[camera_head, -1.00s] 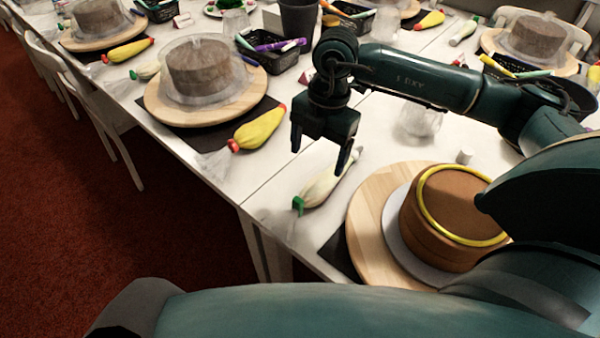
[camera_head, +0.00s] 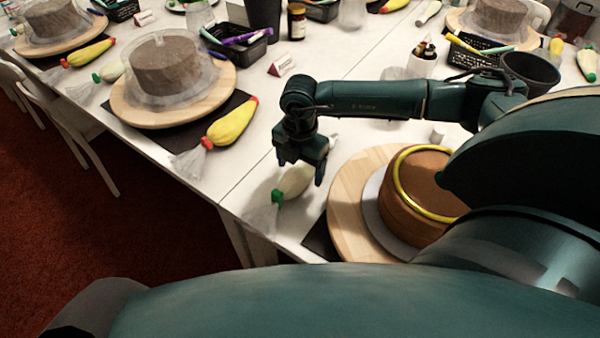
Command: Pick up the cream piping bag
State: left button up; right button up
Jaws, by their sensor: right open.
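The cream piping bag (camera_head: 295,180) lies on the white table left of the near turntable. Its green end (camera_head: 277,196) points toward the table's front edge, and part of the bag is hidden by my gripper. My right gripper (camera_head: 301,172) points down over the bag, with its fingers apart, one on the far left side and one on the near right side. I cannot tell whether the fingers touch the bag. My left gripper is not in view.
A wooden turntable (camera_head: 345,195) with a brown cake (camera_head: 405,212) ringed in yellow stands close on the right. A yellow piping bag (camera_head: 232,123) lies to the left, beside a covered cake (camera_head: 172,65). The table's front edge is close.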

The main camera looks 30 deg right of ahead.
jog(key=shift+f, duration=0.7)
jog(key=shift+c, duration=0.6)
jog(key=c, duration=0.6)
jog(key=shift+r, duration=0.1)
notch_tip(320, 180, up, 10)
jog(key=shift+o, duration=0.6)
jog(key=shift+c, duration=0.9)
